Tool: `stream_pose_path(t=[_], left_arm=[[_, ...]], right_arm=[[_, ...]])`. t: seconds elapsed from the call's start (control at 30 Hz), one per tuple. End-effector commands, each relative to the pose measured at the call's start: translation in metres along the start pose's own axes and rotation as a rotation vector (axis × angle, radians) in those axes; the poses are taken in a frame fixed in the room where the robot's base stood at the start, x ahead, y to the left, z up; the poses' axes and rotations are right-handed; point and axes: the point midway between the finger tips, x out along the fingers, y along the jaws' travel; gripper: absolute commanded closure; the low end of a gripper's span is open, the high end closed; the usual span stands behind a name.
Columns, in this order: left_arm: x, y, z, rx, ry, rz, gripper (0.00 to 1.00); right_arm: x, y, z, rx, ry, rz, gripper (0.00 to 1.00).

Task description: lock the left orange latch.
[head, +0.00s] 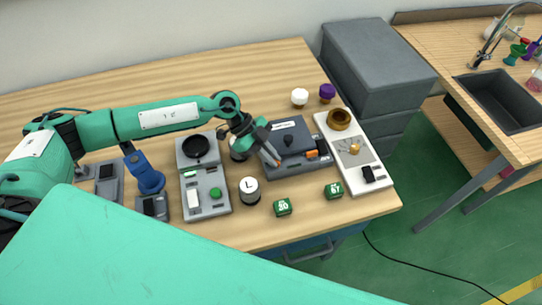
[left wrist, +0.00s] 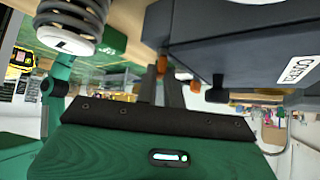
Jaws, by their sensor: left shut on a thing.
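The dark grey case (head: 290,136) with a small black knob on its lid sits in the middle of the table. My left gripper (head: 272,158) is at the case's front left corner, its fingers pointing down and to the right. In the left wrist view the left orange latch (left wrist: 162,64) shows at the fingertips (left wrist: 160,80), and the fingers are shut on it. The fingers hide most of the latch in the head view. The right orange latch (head: 312,154) is on the case's front, to the right, clear of the gripper. My right gripper is out of view.
A cylinder marked L (head: 249,191) stands just left and in front of the gripper. A white tray (head: 376,184) is right of the case, and a grey device (head: 213,205) is to the left.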

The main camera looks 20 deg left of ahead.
Motion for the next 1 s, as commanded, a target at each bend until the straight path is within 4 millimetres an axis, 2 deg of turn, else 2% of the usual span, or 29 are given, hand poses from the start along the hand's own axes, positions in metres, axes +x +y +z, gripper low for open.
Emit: stream_pose_path(t=[0.6,1.0], left_arm=[[0.003,-0.008,-0.001,0.400,0.000,0.396,1.00],[0.002,-0.009,-0.003,0.549,-0.001,0.546,1.00]], right_arm=[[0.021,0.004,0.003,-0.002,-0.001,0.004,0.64],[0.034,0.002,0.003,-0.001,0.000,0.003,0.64]])
